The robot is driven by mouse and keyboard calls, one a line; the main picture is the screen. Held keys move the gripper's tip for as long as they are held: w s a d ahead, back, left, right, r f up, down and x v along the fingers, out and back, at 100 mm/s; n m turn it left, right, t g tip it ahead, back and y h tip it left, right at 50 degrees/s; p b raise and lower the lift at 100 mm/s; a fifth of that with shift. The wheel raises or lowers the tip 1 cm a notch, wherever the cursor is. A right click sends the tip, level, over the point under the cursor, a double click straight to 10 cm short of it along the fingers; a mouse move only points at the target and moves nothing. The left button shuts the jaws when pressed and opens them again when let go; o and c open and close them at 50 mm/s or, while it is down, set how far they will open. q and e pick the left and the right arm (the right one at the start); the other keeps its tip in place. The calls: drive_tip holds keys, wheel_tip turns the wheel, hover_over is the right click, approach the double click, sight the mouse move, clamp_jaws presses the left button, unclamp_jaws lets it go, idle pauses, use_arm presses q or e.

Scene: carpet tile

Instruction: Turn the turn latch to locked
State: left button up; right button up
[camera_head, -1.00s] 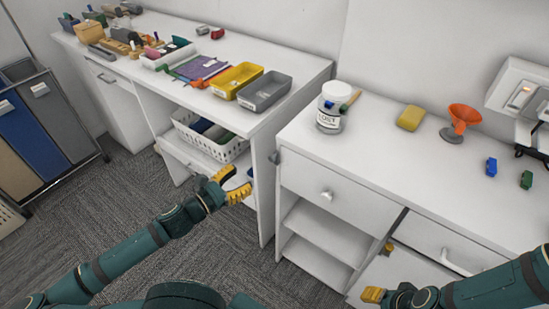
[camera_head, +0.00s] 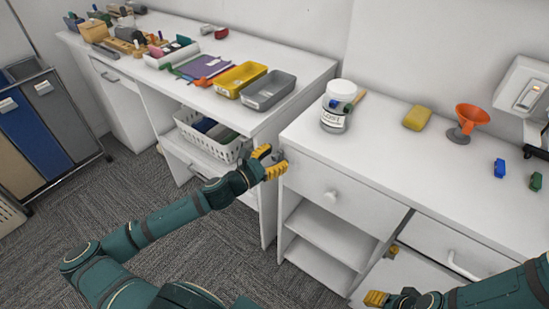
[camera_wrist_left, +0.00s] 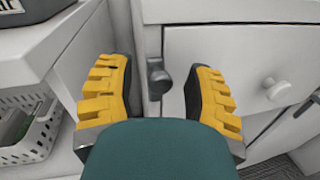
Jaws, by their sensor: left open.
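The turn latch (camera_head: 276,158) is a small dark grey piece at the left edge of the right cabinet, beside the top drawer. In the left wrist view the latch (camera_wrist_left: 158,78) shows as a short lever near the upper middle, roughly upright. My left gripper (camera_head: 269,164) is open and at the latch. In the left wrist view its yellow fingers (camera_wrist_left: 158,92) stand on either side of the latch, with no clear contact. My right gripper (camera_head: 384,274) is low at the right, its yellow fingers apart and empty.
The top drawer (camera_head: 318,190) with a round knob (camera_head: 330,197) is right of the latch. A labelled jar (camera_head: 336,108) stands on the cabinet top above. A white basket (camera_head: 215,140) sits on a shelf to the left. Yellow and grey trays (camera_head: 268,90) lie on the left counter.

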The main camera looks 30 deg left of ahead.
use_arm(q)
drive_tip(key=shift+c, duration=0.4)
clamp_jaws()
